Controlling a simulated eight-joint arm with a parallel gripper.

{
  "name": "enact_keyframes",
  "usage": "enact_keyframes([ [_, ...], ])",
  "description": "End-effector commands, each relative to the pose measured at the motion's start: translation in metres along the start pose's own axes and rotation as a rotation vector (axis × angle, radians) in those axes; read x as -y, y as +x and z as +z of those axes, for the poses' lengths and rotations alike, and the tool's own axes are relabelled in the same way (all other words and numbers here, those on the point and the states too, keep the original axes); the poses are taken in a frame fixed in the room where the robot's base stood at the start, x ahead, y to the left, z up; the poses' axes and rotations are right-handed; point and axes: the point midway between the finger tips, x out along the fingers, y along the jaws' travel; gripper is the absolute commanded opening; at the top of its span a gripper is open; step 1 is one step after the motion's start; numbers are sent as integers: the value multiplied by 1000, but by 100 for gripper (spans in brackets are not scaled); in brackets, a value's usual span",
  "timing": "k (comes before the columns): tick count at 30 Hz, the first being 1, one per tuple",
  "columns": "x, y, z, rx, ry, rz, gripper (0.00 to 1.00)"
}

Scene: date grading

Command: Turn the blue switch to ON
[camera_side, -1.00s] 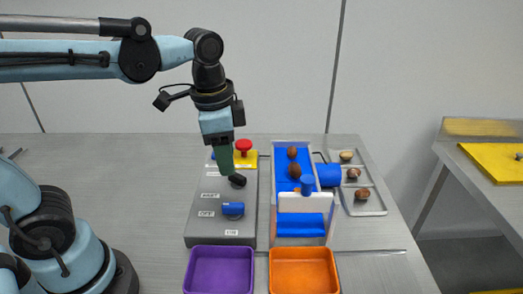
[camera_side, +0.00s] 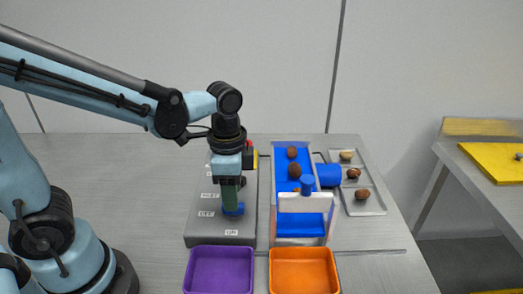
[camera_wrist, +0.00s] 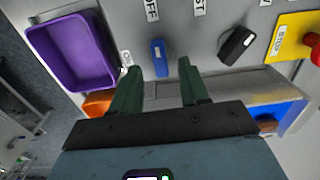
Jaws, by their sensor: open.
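The blue switch (camera_wrist: 160,57) is a bar-shaped knob on the grey panel, partly hidden behind my fingers in the side view (camera_side: 238,210). In the wrist view its long side lines up with the OFF label (camera_wrist: 152,10); the ON label (camera_wrist: 127,58) lies to its left, towards the purple tray. My gripper (camera_wrist: 158,70) is open, with its two green fingers on either side of the switch's line. In the side view my gripper (camera_side: 231,208) points straight down at the switch. Whether a finger touches the switch I cannot tell.
A black switch (camera_wrist: 236,45) and a red stop button on a yellow base (camera_wrist: 295,36) share the panel. A purple tray (camera_side: 187,272) and an orange tray (camera_side: 273,272) stand in front. A blue conveyor (camera_side: 282,172) with brown dates is at the right.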

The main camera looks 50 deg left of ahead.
Motion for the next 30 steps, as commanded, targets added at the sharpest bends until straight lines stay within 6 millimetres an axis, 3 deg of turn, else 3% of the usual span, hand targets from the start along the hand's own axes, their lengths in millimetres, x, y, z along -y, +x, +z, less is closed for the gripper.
enact_keyframes([
  [9, 0, 24, 0, -1, 0, 0, 45],
  [20, 0, 27, 0, -1, 0, 0, 45],
  [28, 0, 27, 0, -1, 0, 0, 3],
  [30, 0, 27, 0, -1, 0, 0, 0],
])
